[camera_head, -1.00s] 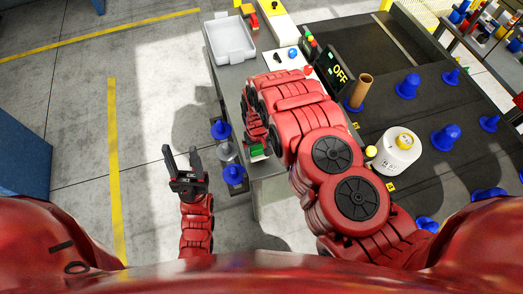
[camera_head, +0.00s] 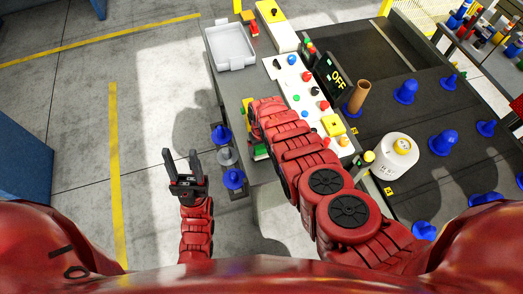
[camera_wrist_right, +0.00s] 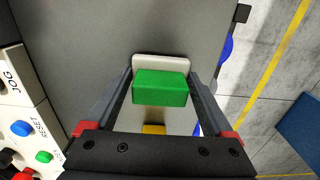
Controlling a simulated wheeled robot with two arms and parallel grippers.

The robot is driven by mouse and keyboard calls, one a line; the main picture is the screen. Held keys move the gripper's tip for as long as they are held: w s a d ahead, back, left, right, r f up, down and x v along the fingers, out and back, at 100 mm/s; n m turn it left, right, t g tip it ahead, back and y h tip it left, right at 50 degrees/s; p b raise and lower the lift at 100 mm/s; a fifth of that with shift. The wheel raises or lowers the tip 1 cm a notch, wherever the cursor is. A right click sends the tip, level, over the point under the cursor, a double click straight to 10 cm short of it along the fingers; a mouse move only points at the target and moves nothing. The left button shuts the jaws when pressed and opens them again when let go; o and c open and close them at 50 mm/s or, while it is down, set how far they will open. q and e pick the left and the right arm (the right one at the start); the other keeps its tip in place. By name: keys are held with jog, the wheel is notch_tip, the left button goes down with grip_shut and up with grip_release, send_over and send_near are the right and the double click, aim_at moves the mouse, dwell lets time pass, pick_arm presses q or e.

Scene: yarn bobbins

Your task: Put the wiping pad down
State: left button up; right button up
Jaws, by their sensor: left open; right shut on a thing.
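The wiping pad has a green block (camera_wrist_right: 160,88) on a pale base and sits between the fingers of my right gripper (camera_wrist_right: 160,82) in the right wrist view. The right gripper is shut on it, above the grey table top (camera_wrist_right: 95,35). I cannot tell whether the pad touches the surface. In the head view my right forearm hides most of that gripper; a bit of green shows beside it (camera_head: 260,149). My left gripper (camera_head: 183,158) is open and empty, over the floor left of the table.
A white tray (camera_head: 236,66) sits at the table's far end. A button panel (camera_head: 297,90) runs along the table's right side, beside the OFF display (camera_head: 338,79). Blue bobbin holders stand on the dark belt with a white container (camera_head: 394,158). Blue cones (camera_head: 233,178) stand at the table's left edge.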

aim_at(261, 147)
jog(key=shift+f, duration=0.3)
jog(key=shift+f, duration=0.15)
jog(key=o, duration=0.9)
jog(key=shift+r+p, duration=0.85)
jog(key=shift+r, duration=0.85)
jog(key=shift+w+r, duration=0.1)
jog(key=shift+r, duration=0.2)
notch_tip(261, 147, up, 8)
jog(key=shift+f+b, duration=0.25)
jog(key=shift+b, duration=1)
jog(key=shift+r, duration=0.4)
